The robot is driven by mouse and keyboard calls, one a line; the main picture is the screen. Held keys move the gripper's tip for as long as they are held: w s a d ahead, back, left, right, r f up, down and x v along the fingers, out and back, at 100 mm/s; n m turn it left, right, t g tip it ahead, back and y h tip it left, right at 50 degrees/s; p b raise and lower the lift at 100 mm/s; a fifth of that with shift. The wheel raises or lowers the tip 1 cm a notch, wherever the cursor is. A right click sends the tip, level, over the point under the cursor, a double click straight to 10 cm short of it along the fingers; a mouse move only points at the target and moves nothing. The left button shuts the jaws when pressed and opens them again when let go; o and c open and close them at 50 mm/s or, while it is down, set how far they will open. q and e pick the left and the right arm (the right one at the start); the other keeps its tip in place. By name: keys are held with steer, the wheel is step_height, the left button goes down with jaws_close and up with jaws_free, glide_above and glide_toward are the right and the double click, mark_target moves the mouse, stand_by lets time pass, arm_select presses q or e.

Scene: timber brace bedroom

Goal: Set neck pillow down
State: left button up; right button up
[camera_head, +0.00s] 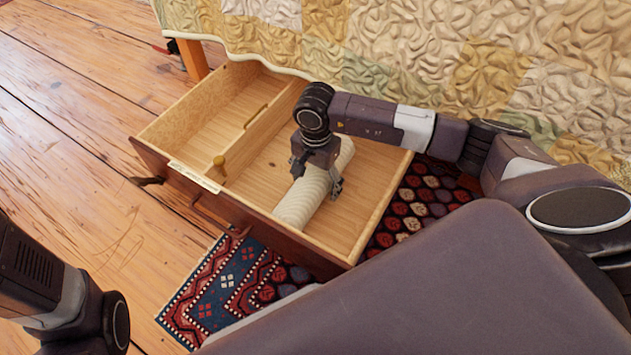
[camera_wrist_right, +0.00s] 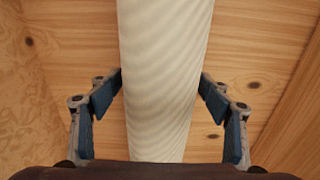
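The neck pillow (camera_head: 305,195) is a cream, ribbed roll in the right compartment of the open wooden drawer (camera_head: 245,215). It lies lengthwise there, apparently on the drawer floor. It also shows in the right wrist view (camera_wrist_right: 165,65), running from top to bottom. My right gripper (camera_head: 316,178) is above the pillow and hides part of it. Its two fingers (camera_wrist_right: 162,90) straddle the roll, tips close against its sides. I cannot tell whether they press on it or stand just clear. My left arm shows at the lower left, but its gripper is out of view.
A quilted bedspread (camera_head: 400,60) hangs behind the drawer. A patterned rug (camera_head: 225,290) lies below it. Bare plank floor (camera_head: 80,130) is clear at the left.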

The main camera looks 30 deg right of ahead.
mark_target(316, 173)
step_height(316, 173, up, 11)
steer(key=p, duration=0.8)
steer(key=shift+r, duration=0.15)
steer(key=shift+r+p, duration=0.35)
steer(key=shift+p, duration=0.05)
steer(key=shift+r, duration=0.15)
